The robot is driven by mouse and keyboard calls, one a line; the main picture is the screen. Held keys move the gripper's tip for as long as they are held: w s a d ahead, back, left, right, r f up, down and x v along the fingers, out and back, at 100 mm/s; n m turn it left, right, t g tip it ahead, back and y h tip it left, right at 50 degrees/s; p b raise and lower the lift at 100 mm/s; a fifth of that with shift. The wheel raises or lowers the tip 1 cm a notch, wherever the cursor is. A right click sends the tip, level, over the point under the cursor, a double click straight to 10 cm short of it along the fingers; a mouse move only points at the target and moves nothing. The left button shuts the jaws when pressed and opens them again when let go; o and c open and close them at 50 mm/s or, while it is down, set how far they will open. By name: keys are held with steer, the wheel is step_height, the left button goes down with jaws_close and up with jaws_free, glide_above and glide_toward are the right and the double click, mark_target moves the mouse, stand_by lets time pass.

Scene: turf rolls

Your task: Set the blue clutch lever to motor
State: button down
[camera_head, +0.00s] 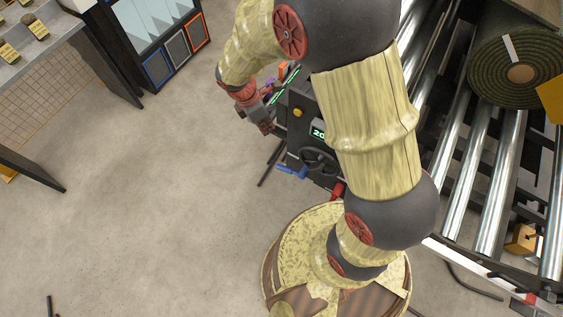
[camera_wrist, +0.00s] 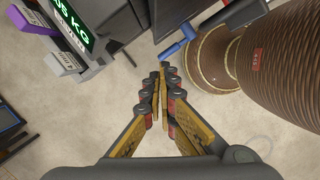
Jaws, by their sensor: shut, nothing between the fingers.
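The blue clutch lever (camera_head: 291,171) sticks out low from the dark control cabinet (camera_head: 300,130), below a black handwheel (camera_head: 318,160). The lever also shows in the wrist view (camera_wrist: 177,42), near the top centre, just beyond and right of my fingertips. My gripper (camera_wrist: 163,72) is shut and empty, its fingertips together and apparently apart from the lever. In the head view my gripper (camera_head: 266,126) is at the cabinet's left side, above and left of the lever. Any labels by the lever are not readable.
A roller conveyor (camera_head: 485,150) with a green turf roll (camera_head: 515,75) stands on the right. A red handle (camera_head: 338,190) is right of the lever. A scale display (camera_wrist: 72,25) shows at the wrist view's upper left.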

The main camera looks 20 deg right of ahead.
mark_target(284, 168)
step_height(284, 168, down, 12)
steer(key=s+a+n+g+h+p, duration=0.1)
steer(key=n, duration=0.6)
steer(key=shift+a+f+p, duration=0.25)
steer(key=shift+p, duration=0.15)
steer(key=shift+s, duration=0.1)
steer(key=b+x, duration=0.1)
steer(key=x, duration=0.3)
steer(key=b+x, duration=0.2)
steer(key=x, duration=0.3)
steer(key=b+x, duration=0.2)
steer(key=x, duration=0.3)
steer(key=shift+s+d+r, duration=0.1)
steer(key=shift+s, duration=0.15)
